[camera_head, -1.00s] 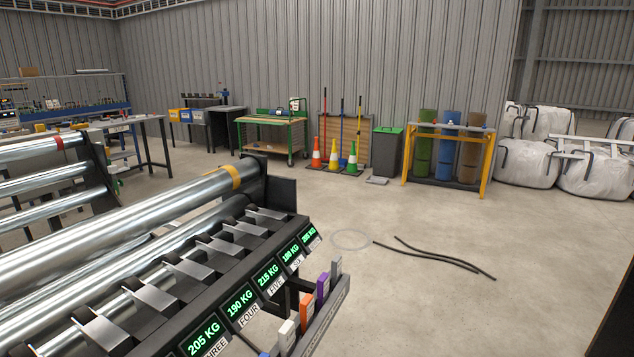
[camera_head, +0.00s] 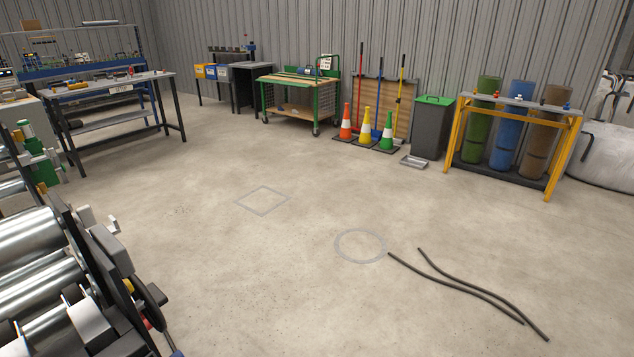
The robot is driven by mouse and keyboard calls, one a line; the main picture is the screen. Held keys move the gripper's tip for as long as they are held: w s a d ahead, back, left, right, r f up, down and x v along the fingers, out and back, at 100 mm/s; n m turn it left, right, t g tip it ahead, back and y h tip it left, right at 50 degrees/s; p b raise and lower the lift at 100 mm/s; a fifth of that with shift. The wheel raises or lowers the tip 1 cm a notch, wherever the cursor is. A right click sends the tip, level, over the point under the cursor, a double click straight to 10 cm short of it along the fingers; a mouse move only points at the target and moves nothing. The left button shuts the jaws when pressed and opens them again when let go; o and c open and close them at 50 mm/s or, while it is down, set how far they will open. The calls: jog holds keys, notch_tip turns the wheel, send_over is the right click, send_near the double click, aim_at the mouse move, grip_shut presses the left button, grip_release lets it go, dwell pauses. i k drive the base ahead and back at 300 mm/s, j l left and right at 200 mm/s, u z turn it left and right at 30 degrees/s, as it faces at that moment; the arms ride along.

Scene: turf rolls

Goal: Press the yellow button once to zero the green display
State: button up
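I cannot make out a yellow button or a lit green display in the current head view. The roller machine (camera_head: 45,265) with shiny metal cylinders fills the lower left edge, and its row of weight displays is out of frame. A grey workbench (camera_head: 115,85) at the upper left carries small items too small to identify. A green-framed cart (camera_head: 298,95) stands by the back wall. My gripper is not in view.
A circle (camera_head: 361,246) and a square outline (camera_head: 262,200) mark the floor. Two dark hoses (camera_head: 470,285) lie at lower right. Cones (camera_head: 366,130), a bin (camera_head: 432,128) and a yellow rack (camera_head: 515,145) line the wall. The middle floor is clear.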

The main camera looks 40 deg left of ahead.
aim_at(129, 284)
jog(key=i+u, duration=0.1)
jog(key=i, duration=0.75)
jog(key=i+l+u, duration=0.1)
jog(key=i, duration=0.75)
jog(key=i+l+u, duration=0.15)
jog(key=u, duration=3.6)
